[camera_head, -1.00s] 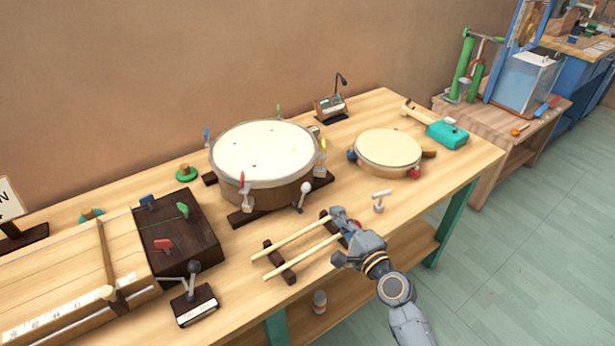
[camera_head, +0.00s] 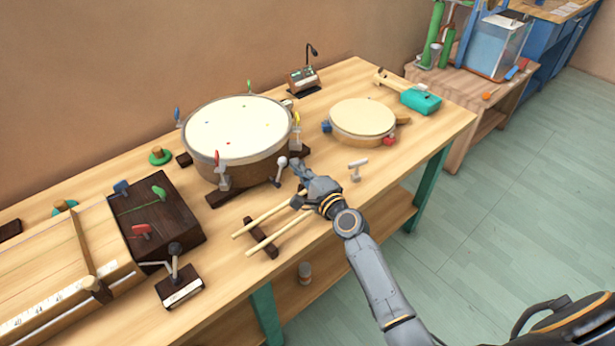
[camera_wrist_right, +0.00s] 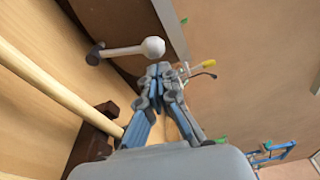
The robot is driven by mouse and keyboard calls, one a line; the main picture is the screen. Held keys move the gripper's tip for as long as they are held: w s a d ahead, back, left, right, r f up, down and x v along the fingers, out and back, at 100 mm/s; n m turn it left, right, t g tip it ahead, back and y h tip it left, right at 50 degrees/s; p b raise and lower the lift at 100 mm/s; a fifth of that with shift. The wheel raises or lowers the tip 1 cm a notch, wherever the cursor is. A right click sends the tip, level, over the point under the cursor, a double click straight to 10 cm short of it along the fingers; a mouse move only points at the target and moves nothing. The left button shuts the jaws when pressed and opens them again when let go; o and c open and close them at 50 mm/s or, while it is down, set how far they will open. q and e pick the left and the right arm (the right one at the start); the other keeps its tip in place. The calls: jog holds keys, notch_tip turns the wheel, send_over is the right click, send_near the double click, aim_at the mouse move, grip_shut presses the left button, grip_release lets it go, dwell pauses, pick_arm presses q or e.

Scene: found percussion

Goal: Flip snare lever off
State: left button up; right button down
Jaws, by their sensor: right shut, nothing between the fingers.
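The large drum (camera_head: 237,130) with a pale head stands on dark feet on the wooden table. My right gripper (camera_head: 299,168) is shut and empty, close to the right of the lever. In the wrist view the fingertips (camera_wrist_right: 160,70) look near the knob; contact cannot be told. My left gripper is not in view.
Two drumsticks (camera_head: 275,236) lie on a dark rack under my right wrist. A small light T-shaped stand (camera_head: 357,168) is right of the gripper. A smaller drum (camera_head: 362,119) stands further right. A dark lever box (camera_head: 180,288) stands front left.

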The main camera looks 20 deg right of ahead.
aim_at(285, 162)
jog(key=shift+x, duration=0.9)
jog(key=shift+w, duration=0.15)
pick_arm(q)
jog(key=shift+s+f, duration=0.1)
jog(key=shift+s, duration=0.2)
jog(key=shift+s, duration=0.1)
